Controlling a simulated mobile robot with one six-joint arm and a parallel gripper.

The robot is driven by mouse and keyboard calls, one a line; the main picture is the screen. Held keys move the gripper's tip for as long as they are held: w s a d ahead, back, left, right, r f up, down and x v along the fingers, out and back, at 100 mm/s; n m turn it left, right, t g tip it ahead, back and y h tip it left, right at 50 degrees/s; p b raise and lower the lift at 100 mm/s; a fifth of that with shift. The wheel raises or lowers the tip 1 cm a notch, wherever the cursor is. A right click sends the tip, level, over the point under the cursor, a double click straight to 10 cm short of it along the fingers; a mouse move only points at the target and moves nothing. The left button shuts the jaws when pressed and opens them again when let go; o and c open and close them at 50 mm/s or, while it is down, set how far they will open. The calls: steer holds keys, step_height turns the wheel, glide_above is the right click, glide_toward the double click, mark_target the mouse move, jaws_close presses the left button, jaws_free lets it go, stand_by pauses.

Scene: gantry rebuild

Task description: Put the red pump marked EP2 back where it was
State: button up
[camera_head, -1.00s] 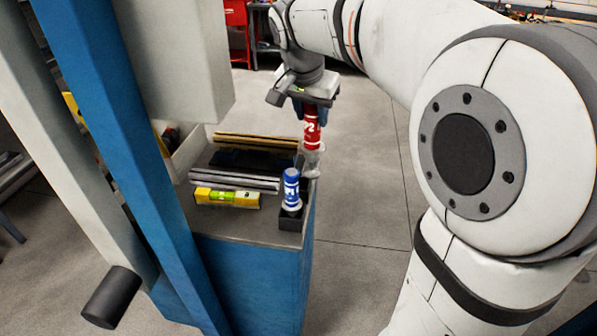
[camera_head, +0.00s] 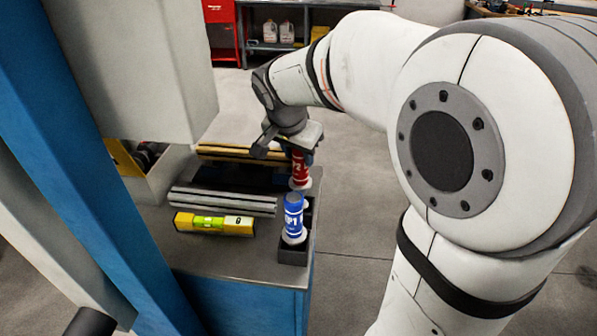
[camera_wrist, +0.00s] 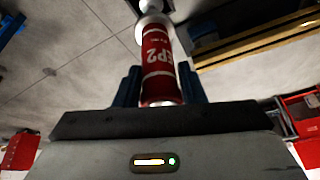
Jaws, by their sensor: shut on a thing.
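The red pump marked EP2 (camera_head: 299,166) is held upright in my gripper (camera_head: 300,152). Its lower end is over or in the rear part of the black holder (camera_head: 308,206) at the right edge of the cart top; I cannot tell whether it touches. In the wrist view the red pump (camera_wrist: 160,65) shows its EP2 label between the blue fingers of my gripper (camera_wrist: 160,88), with its white end away from the palm. A blue pump marked EP1 (camera_head: 293,218) stands in the front part of the holder.
The blue cart (camera_head: 245,305) has a grey top. A yellow level (camera_head: 214,223), grey metal bars (camera_head: 222,202) and yellowish bars (camera_head: 240,152) lie left of the holder. A blue post (camera_head: 75,170) stands at left. Open floor lies right of the cart.

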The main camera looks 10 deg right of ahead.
mark_target(299, 173)
steer(key=shift+d+f, duration=0.15)
steer(key=shift+f, duration=2.2)
steer(key=shift+f+b, duration=0.65)
steer(key=shift+b, duration=0.05)
steer(key=o, duration=1.1)
steer(key=shift+r, duration=0.1)
